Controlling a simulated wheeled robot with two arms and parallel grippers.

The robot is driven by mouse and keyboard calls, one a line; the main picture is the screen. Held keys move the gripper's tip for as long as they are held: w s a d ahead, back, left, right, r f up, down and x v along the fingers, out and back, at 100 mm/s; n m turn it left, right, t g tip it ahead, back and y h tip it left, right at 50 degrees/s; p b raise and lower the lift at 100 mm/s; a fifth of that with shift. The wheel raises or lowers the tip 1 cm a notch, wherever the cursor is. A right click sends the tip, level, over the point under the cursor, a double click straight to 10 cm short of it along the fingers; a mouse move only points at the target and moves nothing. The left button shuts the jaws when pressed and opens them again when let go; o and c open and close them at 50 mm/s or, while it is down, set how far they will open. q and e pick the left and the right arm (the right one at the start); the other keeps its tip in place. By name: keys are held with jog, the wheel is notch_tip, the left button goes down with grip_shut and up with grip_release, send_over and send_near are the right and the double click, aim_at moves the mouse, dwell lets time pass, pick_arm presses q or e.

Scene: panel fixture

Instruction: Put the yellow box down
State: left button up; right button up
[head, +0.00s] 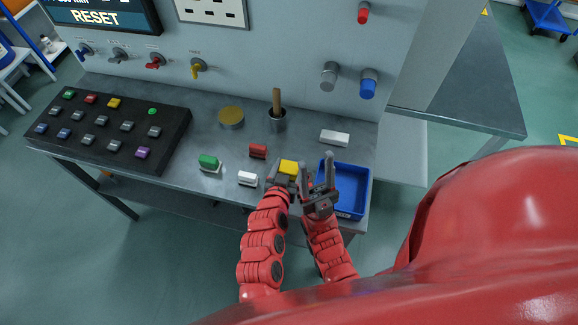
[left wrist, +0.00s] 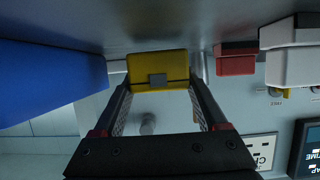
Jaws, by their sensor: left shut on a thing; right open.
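The yellow box (head: 289,167) is at the front of the grey table, left of the blue tray. My left gripper (head: 284,175) is shut on it. In the left wrist view, which looks upside down, the yellow box (left wrist: 157,66) sits between the two fingers of the left gripper (left wrist: 158,88). The box is close to the table surface; I cannot tell whether it touches it. My right gripper (head: 318,178) is open and empty, over the left side of the blue tray.
The blue tray (head: 352,190) is right of the box. A red block (head: 258,151), a white block (head: 247,178) and a green block (head: 209,162) lie to the left. A white block (head: 334,138), a cup (head: 277,123) and a round yellow-topped item (head: 231,115) are behind.

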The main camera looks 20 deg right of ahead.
pick_arm(q)
jog(key=shift+f, duration=0.35)
jog(key=shift+f, duration=0.2)
jog(key=o, duration=1.4)
jog(key=shift+r, duration=0.2)
jog(key=shift+s+a, duration=0.25)
jog(key=shift+s, duration=0.15)
jog(key=b+v, duration=0.1)
jog(key=v, duration=1)
jog(key=shift+a+r, duration=0.1)
